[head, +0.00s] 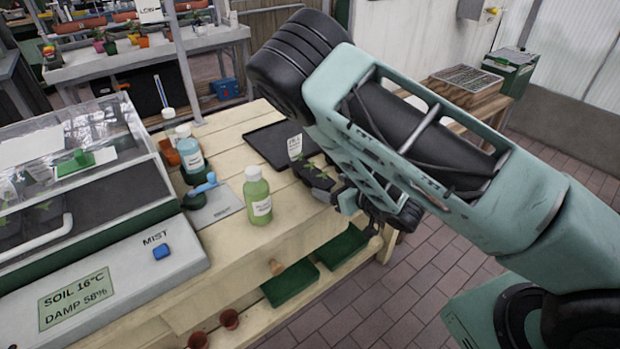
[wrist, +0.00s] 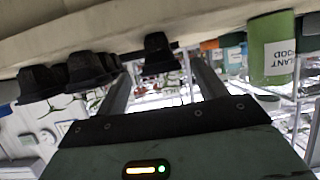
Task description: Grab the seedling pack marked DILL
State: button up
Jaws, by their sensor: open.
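A black seedling pack (head: 314,172) with small green seedlings sits on the wooden bench, partly hidden by my arm. A white label (head: 295,146) stands up at its far end; its lettering is too small to read surely. My gripper (head: 341,193) is at the pack's near right side, low over the bench edge. In the wrist view, the picture is upside down. There the pack's black cells (wrist: 88,70) hang from the bench at the top. One cell (wrist: 158,57) shows between the open fingers of my gripper (wrist: 158,85). I cannot tell whether the fingers touch it.
A green plant food bottle (head: 258,197) stands left of the pack; it also shows in the wrist view (wrist: 271,50). A flat black tray (head: 268,143) lies behind. A blue bottle (head: 190,152) stands farther left. Green trays (head: 290,283) sit below the bench top.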

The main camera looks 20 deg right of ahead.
aim_at(319, 182)
jog(key=shift+p+x, duration=0.7)
jog(key=shift+x, duration=2.35)
jog(key=shift+a, duration=0.1)
jog(key=c, duration=1.1)
